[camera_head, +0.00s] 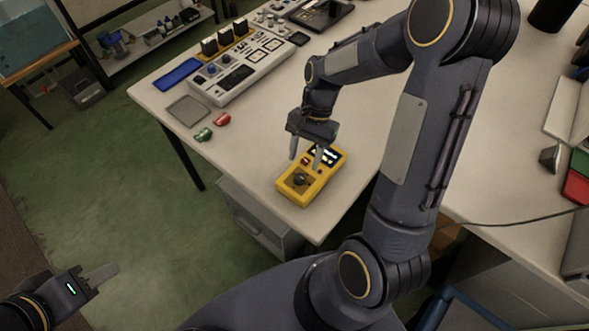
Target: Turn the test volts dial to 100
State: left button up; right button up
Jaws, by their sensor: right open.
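A yellow handheld tester (291,196) lies on the white table near its front corner. Its dark round dial (299,179) shows on the near half, and a small dark display (329,155) is on the far half. The dial's setting is too small to read. My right gripper (305,161) is open and points down over the tester, with its fingers spread just beyond the dial. I cannot tell whether the fingertips touch the tester. My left gripper (104,274) is at the lower left, away from the table, over the floor; its finger opening cannot be made out.
A white control panel (243,77) with knobs and switches stands at the back left of the table (352,217). A grey square pad (187,111), a red piece (222,119) and a green piece (203,135) lie left of the tester. A thin cable (520,222) runs at the right.

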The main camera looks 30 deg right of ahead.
aim_at(300, 176)
jog(key=x, duration=0.5)
jog(key=shift+f, duration=0.2)
jog(key=c, duration=1)
